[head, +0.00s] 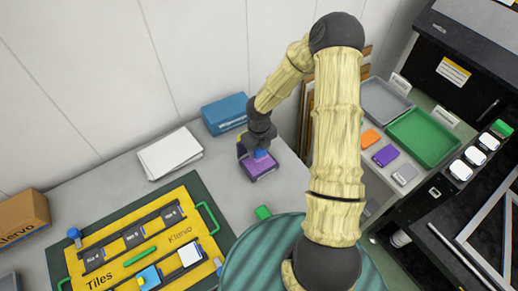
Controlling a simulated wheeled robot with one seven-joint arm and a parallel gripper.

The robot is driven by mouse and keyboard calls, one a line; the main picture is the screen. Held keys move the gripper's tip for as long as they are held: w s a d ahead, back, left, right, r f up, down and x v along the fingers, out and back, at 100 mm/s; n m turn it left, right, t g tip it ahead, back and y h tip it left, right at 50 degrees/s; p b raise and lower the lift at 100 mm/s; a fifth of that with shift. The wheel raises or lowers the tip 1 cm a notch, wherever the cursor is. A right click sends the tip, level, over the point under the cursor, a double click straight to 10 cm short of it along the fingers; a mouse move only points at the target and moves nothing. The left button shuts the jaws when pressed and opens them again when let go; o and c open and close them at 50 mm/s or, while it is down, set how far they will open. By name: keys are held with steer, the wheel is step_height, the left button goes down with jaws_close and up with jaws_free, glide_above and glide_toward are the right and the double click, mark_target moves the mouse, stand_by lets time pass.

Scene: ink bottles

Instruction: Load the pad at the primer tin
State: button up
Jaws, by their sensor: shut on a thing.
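The purple tin (257,170), which I take for the primer tin, sits on the grey table near the wall in the head view. My gripper (259,151) is at the tin, pointing down, and shut on a small blue-topped piece (261,153), seemingly the pad. Its lower part is hidden or too small to make out. I cannot tell whether the pad touches the tin's inside or hovers just above it.
A blue box (225,113) stands just behind the tin, and white paper (170,153) lies to the left. A yellow tile board (140,240) with green handles lies in front. Trays (425,137) are at right.

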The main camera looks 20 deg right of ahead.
steer(key=shift+r+p, duration=1.15)
steer(key=shift+r, duration=0.1)
steer(key=shift+f, duration=0.1)
